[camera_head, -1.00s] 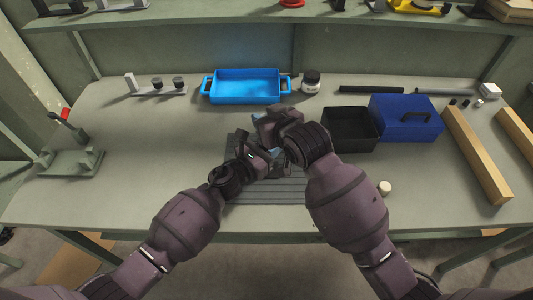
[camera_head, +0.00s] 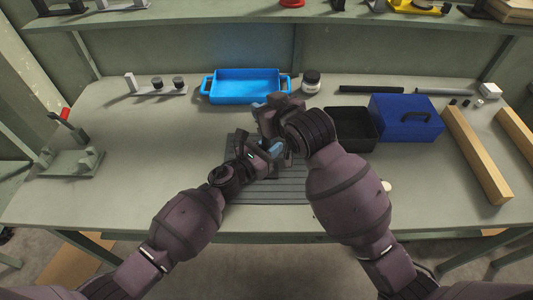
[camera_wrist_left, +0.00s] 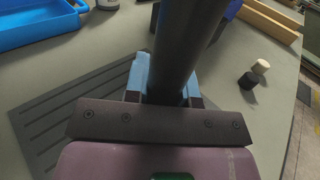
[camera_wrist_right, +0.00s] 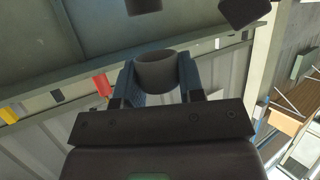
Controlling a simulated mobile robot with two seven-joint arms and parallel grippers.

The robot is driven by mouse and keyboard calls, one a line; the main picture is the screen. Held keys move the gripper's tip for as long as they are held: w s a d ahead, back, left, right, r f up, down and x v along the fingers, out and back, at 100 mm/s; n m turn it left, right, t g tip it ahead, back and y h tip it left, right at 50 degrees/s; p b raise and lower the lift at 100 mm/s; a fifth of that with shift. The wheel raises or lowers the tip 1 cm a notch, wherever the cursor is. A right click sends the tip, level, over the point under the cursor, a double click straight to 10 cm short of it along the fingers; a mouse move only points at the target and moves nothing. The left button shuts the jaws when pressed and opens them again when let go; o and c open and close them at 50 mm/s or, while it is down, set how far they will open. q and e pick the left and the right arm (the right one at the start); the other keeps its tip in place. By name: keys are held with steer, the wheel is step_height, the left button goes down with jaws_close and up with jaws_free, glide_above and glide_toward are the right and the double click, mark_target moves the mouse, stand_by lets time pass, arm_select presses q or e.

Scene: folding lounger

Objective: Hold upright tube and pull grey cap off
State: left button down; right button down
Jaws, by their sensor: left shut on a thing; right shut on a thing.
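My left gripper (camera_head: 277,150) is shut on the dark tube (camera_wrist_left: 183,45), over the grey ridged mat (camera_head: 240,193). In the left wrist view the tube stands between the light blue fingers and runs up past the top edge. My right gripper (camera_head: 270,112) is just above and behind the left one. In the right wrist view its blue fingers are shut on a short dark grey round piece, the grey cap (camera_wrist_right: 157,73). My wrists hide the tube and cap in the head view. I cannot tell whether the cap is still on the tube.
A blue tray (camera_head: 245,86) and a dark-lidded jar (camera_head: 311,82) stand behind. A black open bin (camera_head: 350,128) and a blue box (camera_head: 405,117) are to the right. A black stopper (camera_wrist_left: 248,80) and a cream stopper (camera_wrist_left: 261,66) are on the bench. The left bench is mostly clear.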

arm_select(q)
steer(key=shift+s+a+f, duration=0.1)
steer(key=shift+f, duration=0.3)
arm_select(e)
steer(key=shift+r, duration=0.25)
arm_select(q)
steer(key=c, duration=0.9)
jaws_free()
steer(key=shift+r, duration=0.1)
arm_select(e)
steer(key=shift+w, duration=0.1)
arm_select(q)
steer(key=shift+o, duration=0.2)
steer(key=shift+r, duration=0.15)
steer(key=shift+a, duration=0.1)
steer(key=shift+v, duration=4.3)
arm_select(e)
steer(key=shift+f, duration=0.3)
arm_select(q)
steer(key=shift+s, duration=0.1)
